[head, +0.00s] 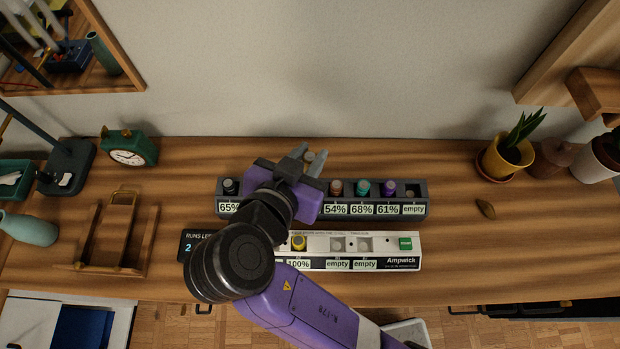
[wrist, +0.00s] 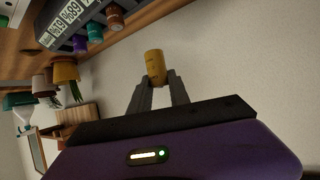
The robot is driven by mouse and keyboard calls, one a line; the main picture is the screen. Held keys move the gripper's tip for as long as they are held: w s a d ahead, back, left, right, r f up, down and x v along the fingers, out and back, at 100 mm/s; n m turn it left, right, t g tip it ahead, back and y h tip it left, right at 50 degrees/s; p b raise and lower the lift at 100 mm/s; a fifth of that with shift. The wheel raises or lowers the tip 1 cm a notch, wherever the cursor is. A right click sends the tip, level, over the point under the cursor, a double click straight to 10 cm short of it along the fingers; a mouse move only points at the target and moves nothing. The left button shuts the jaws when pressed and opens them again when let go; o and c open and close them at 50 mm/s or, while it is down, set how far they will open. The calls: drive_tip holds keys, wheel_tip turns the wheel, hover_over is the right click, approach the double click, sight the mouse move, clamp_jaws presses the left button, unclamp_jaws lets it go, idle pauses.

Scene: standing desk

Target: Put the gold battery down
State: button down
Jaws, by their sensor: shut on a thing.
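My gripper (head: 308,160) is shut on the gold battery (wrist: 155,66), which stands up from between the fingertips in the wrist view. My gripper hides the rack's left-middle part. In front lies the white Ampwick strip (head: 385,256), with a yellow-topped battery (head: 299,242) above a 100% label and two slots labelled empty.
A wooden stand (head: 118,238) and a green clock (head: 130,148) are on the left. The wall is close behind the rack. Desk to the right of the strip is clear.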

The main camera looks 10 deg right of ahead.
wheel_tip(320, 180, down, 11)
drive_tip(key=shift+r, duration=0.2)
idle(0.4)
drive_tip(key=shift+f, duration=0.2)
drive_tip(key=c, duration=1.5)
unclamp_jaws()
drive_tip(key=shift+r, duration=0.1)
drive_tip(key=shift+r, duration=0.15)
drive_tip(key=v, duration=1.2)
drive_tip(key=shift+b, duration=0.45)
drive_tip(key=shift+a, duration=0.1)
